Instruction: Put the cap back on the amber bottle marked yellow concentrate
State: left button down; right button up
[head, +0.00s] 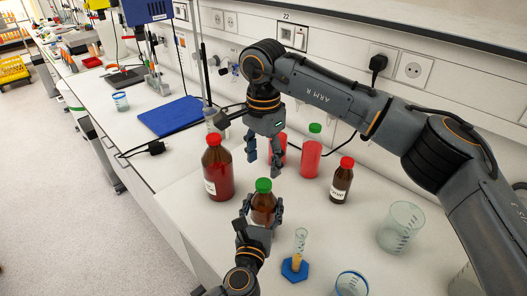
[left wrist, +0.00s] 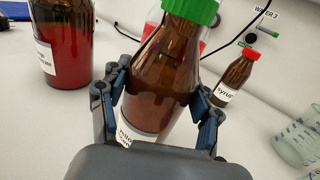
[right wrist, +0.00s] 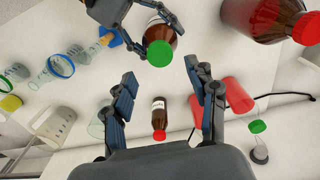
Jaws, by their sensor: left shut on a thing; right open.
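The amber bottle (head: 263,208) stands on the white bench with a green cap (head: 264,185) on its mouth. My left gripper (head: 262,212) is shut around the bottle's body from the near side. In the left wrist view the bottle (left wrist: 160,75) sits between both fingers, and its white label is partly hidden, so I cannot read it fully. The cap's lower part shows there at the top edge. My right gripper (head: 264,158) is open and empty, pointing down, above and behind the bottle. In the right wrist view the green cap (right wrist: 159,53) lies just beyond the open fingers.
A large red-capped amber bottle (head: 217,170) stands close left. Red bottles, one green-capped (head: 311,155), and a small red-capped syrup bottle (head: 342,182) stand behind and right. A cylinder with blue base (head: 294,270) and a beaker (head: 400,228) are at the right. A blue mat (head: 171,116) lies farther left.

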aim_at(264, 183)
notch_tip(264, 183, down, 6)
dwell(0.4)
grip_shut()
jog(key=m, duration=2.1)
jog(key=shift+o, duration=0.3)
grip_release()
